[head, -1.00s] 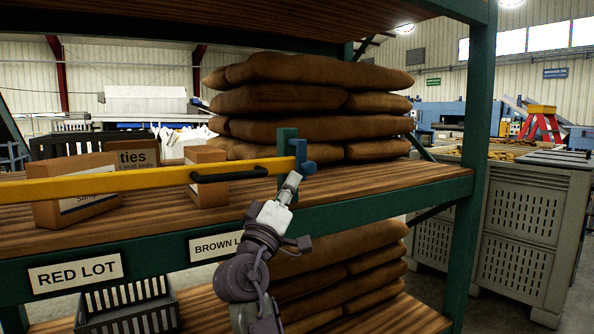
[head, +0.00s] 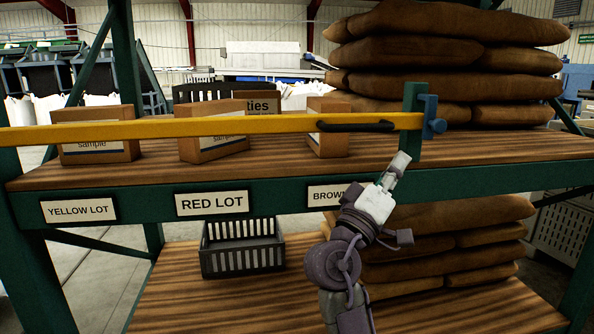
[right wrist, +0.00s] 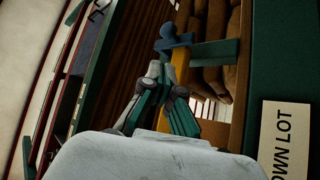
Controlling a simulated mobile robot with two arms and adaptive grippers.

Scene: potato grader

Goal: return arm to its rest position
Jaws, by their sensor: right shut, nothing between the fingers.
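My right gripper (head: 398,166) reaches up from the bottom of the head view, in front of the shelf edge. It is shut and empty, just below and left of the bar's blue end catch (head: 434,117). In the right wrist view the dark green fingers (right wrist: 160,112) point toward the blue catch (right wrist: 172,43), with a gap that is hard to judge. The yellow bar (head: 260,125) with its black handle (head: 355,126) lies level across the front of the shelf. Its right end is at a green upright (head: 413,100). My left gripper is not in view.
Three cardboard boxes with sample labels, one being the middle box (head: 205,147), stand behind the bar. Brown sacks (head: 450,55) are stacked at the right. Lot labels (head: 212,204) line the green shelf beam (head: 270,192). A black crate (head: 243,258) sits on the lower shelf.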

